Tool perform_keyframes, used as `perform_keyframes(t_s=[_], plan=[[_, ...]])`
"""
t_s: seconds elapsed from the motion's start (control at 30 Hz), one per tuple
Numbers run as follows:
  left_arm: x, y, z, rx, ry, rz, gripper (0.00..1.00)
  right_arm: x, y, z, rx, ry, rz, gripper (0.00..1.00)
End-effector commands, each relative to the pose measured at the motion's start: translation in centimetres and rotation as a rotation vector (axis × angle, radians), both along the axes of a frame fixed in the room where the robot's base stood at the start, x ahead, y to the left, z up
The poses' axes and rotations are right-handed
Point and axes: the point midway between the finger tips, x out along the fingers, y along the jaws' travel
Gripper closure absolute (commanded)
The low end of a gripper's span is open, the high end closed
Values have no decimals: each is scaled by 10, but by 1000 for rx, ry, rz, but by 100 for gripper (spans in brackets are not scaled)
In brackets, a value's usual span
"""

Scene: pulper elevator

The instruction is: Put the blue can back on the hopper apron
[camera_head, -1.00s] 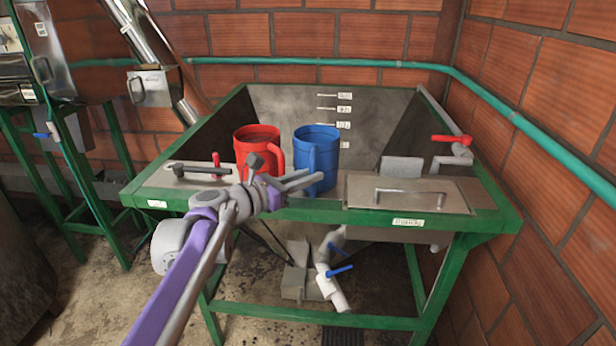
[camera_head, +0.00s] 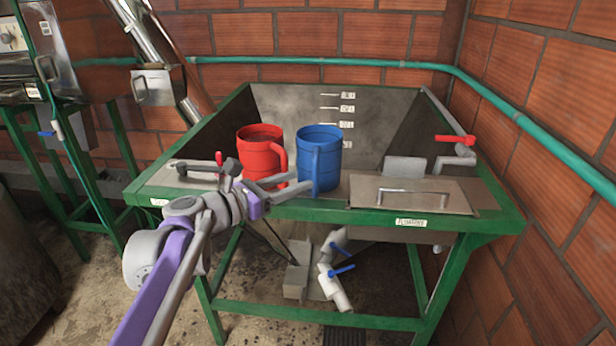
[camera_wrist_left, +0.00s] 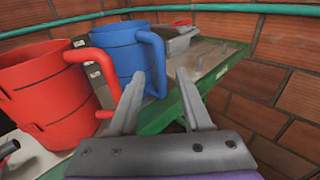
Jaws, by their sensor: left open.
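The blue can (camera_head: 326,152) stands upright on the hopper apron (camera_head: 163,183), just right of the red can (camera_head: 259,150). Its handle faces the front left. My left gripper (camera_head: 305,182) is open, low in front of the cans, with its fingertips by the lower end of the blue handle. In the left wrist view, the blue can (camera_wrist_left: 122,48) is ahead and left of the open fingers (camera_wrist_left: 160,75). I cannot tell whether that finger touches the handle. My right gripper is not in view.
A metal lid with a handle (camera_head: 430,197) lies on the apron's right side. A black-handled lever (camera_head: 210,168) is at the left. A red-handled valve (camera_head: 456,140) and brick wall bound the right. White piping with blue valves (camera_head: 335,270) hangs below.

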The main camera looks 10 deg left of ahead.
Motion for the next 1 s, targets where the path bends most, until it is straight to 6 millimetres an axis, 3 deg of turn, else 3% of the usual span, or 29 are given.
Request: perform_keyframes(t_s=[0.1, 0.33, 0.73, 0.87, 1.0], plan=[[-20, 20, 2, 2, 0, 5, 51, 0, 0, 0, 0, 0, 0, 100], [-45, 44, 4, 1, 1, 3, 51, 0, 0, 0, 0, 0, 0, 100], [-57, 45, -2, 39, -6, -10, 51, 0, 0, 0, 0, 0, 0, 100], [-85, 23, -42, 284, -52, -83, 51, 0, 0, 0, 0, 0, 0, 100], [-146, 0, -124, 781, -184, -286, 51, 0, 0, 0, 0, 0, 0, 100]])
